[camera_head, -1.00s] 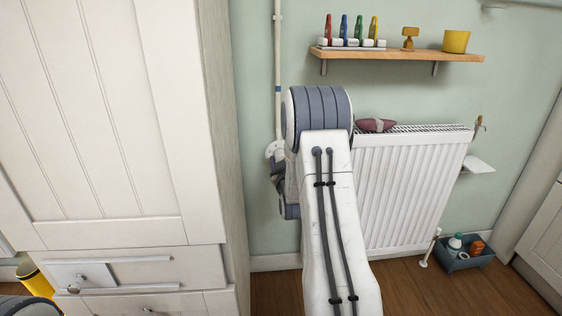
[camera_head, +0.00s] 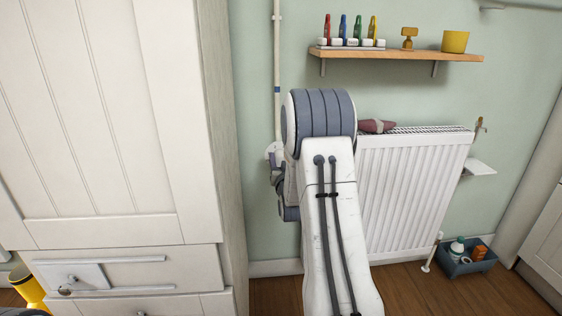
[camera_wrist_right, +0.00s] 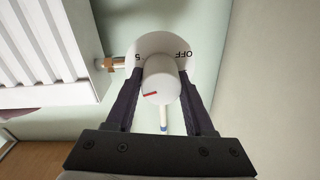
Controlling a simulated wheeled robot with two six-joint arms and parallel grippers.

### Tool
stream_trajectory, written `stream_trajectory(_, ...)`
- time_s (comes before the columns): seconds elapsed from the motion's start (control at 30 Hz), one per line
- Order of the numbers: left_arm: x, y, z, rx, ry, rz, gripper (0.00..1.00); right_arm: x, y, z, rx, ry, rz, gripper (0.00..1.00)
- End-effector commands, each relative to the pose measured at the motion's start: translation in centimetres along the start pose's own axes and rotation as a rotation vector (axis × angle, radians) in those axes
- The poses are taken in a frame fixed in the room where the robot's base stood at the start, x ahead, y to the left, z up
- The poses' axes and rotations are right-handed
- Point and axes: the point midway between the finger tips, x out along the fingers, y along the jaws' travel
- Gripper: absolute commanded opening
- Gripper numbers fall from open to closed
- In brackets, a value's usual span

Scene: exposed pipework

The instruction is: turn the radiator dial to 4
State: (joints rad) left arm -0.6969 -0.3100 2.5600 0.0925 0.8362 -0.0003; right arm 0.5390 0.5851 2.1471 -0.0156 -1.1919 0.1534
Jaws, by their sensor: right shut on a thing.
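The white radiator dial (camera_wrist_right: 161,80) has a short red mark on its face, low and left of centre in the right wrist view. Behind it is a round white scale plate (camera_wrist_right: 158,42), with "5" at the left and "OFF" at the right; the other figures are hidden. My right gripper (camera_wrist_right: 160,86) is shut on the dial, one dark finger on each side. In the head view my right arm covers the dial. The white radiator (camera_head: 412,190) stands to the right of that arm. My left gripper is not in view.
A shelf (camera_head: 400,54) with coloured-handled items and a yellow pot (camera_head: 455,41) hangs above the radiator. A dark red bundle (camera_head: 376,126) lies on the radiator top. A tall white cabinet (camera_head: 100,120) fills the left. A blue crate (camera_head: 468,268) stands on the floor at right.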

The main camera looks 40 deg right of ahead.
Motion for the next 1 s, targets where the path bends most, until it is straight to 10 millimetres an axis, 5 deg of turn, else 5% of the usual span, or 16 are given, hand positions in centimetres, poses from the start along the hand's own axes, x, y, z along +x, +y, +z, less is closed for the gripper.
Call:
stream_trajectory(0.4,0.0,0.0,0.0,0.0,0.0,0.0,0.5,0.0,0.0,0.0,0.007,-0.002,0.001,0.0)
stream_trajectory(0.43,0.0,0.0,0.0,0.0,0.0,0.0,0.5,0.0,0.0,0.0,0.007,-0.002,0.001,0.61)
stream_trajectory(0.5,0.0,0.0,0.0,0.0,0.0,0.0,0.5,0.0,0.0,0.0,0.007,-0.001,0.001,0.83)
stream_trajectory(0.83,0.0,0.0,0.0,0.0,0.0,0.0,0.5,-0.1,0.0,0.0,0.006,-0.001,0.0,0.83)
stream_trajectory(1.0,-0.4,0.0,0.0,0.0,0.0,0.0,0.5,-2.0,0.0,-0.1,0.006,-0.003,0.001,0.83)
